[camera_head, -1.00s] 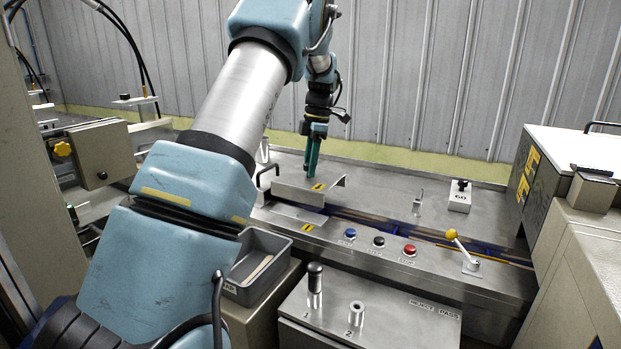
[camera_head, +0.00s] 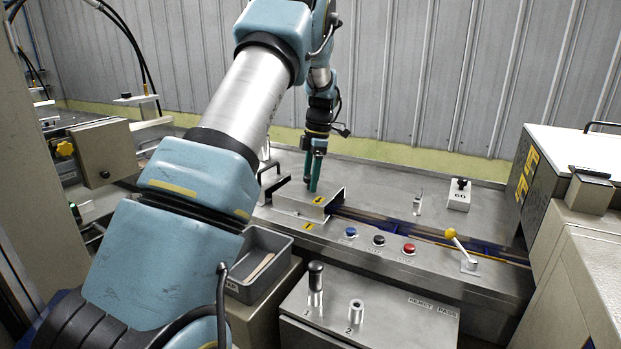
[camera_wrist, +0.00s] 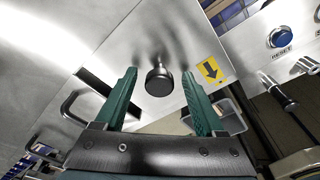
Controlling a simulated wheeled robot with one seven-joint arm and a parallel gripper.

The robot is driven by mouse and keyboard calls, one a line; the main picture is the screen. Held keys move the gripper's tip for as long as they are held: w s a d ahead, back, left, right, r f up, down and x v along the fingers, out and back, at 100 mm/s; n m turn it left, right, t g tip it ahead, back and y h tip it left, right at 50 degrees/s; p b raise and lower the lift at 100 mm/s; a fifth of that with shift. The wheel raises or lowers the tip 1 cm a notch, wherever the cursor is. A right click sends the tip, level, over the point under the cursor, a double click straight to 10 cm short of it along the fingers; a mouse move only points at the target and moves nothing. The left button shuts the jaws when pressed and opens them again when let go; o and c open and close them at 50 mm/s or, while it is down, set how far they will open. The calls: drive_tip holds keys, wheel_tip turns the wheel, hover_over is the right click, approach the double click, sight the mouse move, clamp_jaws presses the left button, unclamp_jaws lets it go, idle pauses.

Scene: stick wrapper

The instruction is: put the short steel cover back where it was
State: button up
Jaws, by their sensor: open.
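The short steel cover (camera_head: 298,203) sits low over the channel at the left of the machine deck. A yellow label (camera_head: 318,200) is on its right end, close to a second yellow label (camera_head: 307,226) on the deck's front edge. In the wrist view the cover (camera_wrist: 185,45) has a dark round knob (camera_wrist: 158,82) and a yellow arrow label (camera_wrist: 211,70). My gripper (camera_head: 313,188) is above the cover, pointing down. In the wrist view my gripper (camera_wrist: 159,72) is open, one green finger on each side of the knob, with gaps visible. The cover's far seating edge is hidden.
A black bar handle (camera_head: 272,180) stands at the cover's left. The blue, black and red buttons (camera_head: 409,249) and a yellow-knobbed lever (camera_head: 451,234) lie to the right. A grey bin (camera_head: 258,265) is in front. The channel (camera_head: 430,229) is open to the right.

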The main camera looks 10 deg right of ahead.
wheel_tip(320, 180, up, 11)
drive_tip(key=d+b, duration=0.2)
drive_tip(key=b, duration=0.1)
drive_tip(key=s+a+f+m+h, duration=0.1)
drive_tip(key=s+a+f+m, duration=0.1)
drive_tip(key=s+a+m, duration=0.3)
drive_tip(key=s+a+f+m, duration=0.2)
drive_tip(key=a+f+m, duration=0.15)
drive_tip(key=a, duration=0.35)
drive_tip(key=s+a+f+m, duration=0.2)
drive_tip(key=s+a+m, duration=0.1)
drive_tip(key=s, duration=0.3)
drive_tip(key=s+a+f+m+t, duration=0.1)
drive_tip(key=s+a+f+m, duration=0.1)
drive_tip(key=s+m, duration=0.3)
drive_tip(key=s+a+f+m+h, duration=0.1)
drive_tip(key=s+a+f+m, duration=0.2)
drive_tip(key=s, duration=0.6)
drive_tip(key=shift+a+m+t, duration=0.4)
drive_tip(key=shift+a+m, duration=0.05)
drive_tip(key=shift+m, duration=0.2)
